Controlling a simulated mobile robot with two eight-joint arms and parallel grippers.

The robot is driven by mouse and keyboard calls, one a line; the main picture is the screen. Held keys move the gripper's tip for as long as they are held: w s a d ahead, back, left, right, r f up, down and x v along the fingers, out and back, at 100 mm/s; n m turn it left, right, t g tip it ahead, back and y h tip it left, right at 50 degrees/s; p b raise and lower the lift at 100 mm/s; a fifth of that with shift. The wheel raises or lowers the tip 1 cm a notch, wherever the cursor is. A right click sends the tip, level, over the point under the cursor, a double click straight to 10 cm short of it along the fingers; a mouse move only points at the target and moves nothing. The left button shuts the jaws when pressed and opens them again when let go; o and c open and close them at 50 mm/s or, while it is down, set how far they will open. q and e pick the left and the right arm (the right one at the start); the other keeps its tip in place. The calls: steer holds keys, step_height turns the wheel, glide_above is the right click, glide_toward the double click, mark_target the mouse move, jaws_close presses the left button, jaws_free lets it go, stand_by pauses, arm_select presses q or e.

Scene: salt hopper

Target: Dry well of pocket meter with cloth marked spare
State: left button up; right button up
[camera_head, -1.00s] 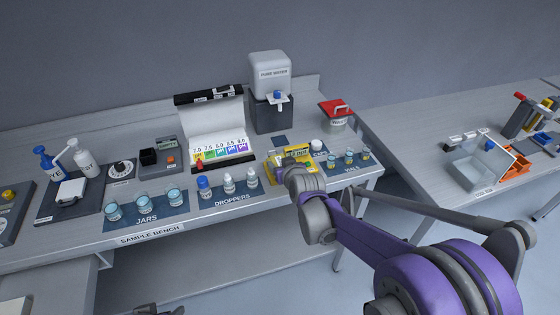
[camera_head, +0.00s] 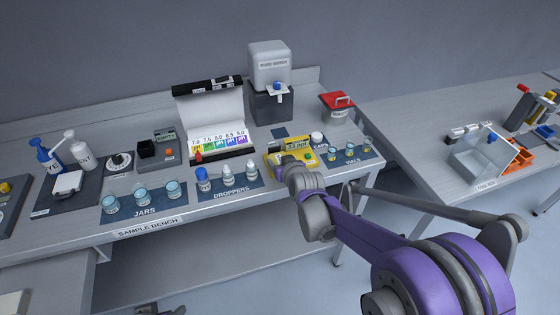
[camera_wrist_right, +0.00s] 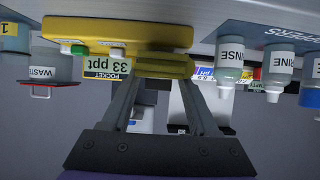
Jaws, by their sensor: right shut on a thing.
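The yellow pocket meter (camera_head: 309,158) lies at the right of the sample bench, partly behind my right gripper (camera_head: 287,168). In the right wrist view the meter (camera_wrist_right: 105,33) appears upside down, with a small green button and a label reading "POCKET" and "33 ppt". My right gripper (camera_wrist_right: 165,75) is shut on a folded yellow cloth (camera_wrist_right: 165,66), held against or very close to the meter. The meter's well and any marking on the cloth are hidden. A dark part at the bottom edge of the head view seems to be my left gripper (camera_head: 162,311); its jaws do not show.
Vials (camera_head: 350,150) and a cap stand just right of the meter, and dropper bottles (camera_head: 228,175) just left. Jars (camera_head: 141,192) stand further left.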

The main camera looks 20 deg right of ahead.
arm_select(q)
steer(key=shift+s+f, duration=0.1)
steer(key=shift+f, duration=0.25)
arm_select(e)
steer(key=shift+f, duration=0.45)
stand_by(1.1)
steer(key=shift+r+p, duration=1.65)
steer(key=shift+r, duration=1.95)
arm_select(q)
steer(key=r, duration=0.1)
steer(key=w+r, duration=0.1)
steer(key=r, duration=0.1)
steer(key=w+r, duration=0.1)
steer(key=r, duration=0.1)
steer(key=shift+r, duration=0.1)
arm_select(e)
steer(key=shift+f, duration=0.1)
